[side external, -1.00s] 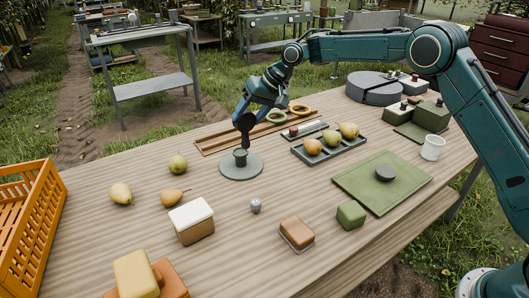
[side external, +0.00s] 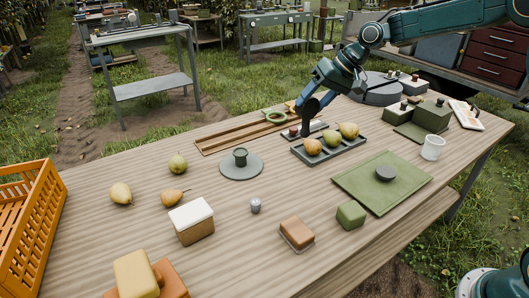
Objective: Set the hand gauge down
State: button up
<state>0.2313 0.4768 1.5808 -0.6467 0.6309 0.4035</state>
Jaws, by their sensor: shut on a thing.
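My gripper (side external: 305,130) points down at the narrow dark tray (side external: 322,124) behind the pear tray. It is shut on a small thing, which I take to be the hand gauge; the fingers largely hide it. A small reddish piece shows at the fingertips, over the narrow tray. I cannot tell whether the held thing touches the tray. The round grey plate (side external: 228,170) with a dark green spool-shaped piece (side external: 240,157) on it stands to the left, apart from my gripper.
The dark pear tray (side external: 330,149) holds three pears (side external: 331,138) just in front of my gripper. A wooden rack with a green ring (side external: 275,117) lies behind. A green mat (side external: 355,185) with a dark disc is at the right.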

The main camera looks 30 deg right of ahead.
notch_tip(320, 180, down, 16)
dwell(0.6)
jog(key=shift+r, duration=0.1)
jog(key=shift+f, duration=2.1)
jog(key=shift+f, duration=0.15)
jog(key=o, duration=1.4)
jog(key=v, duration=1.2)
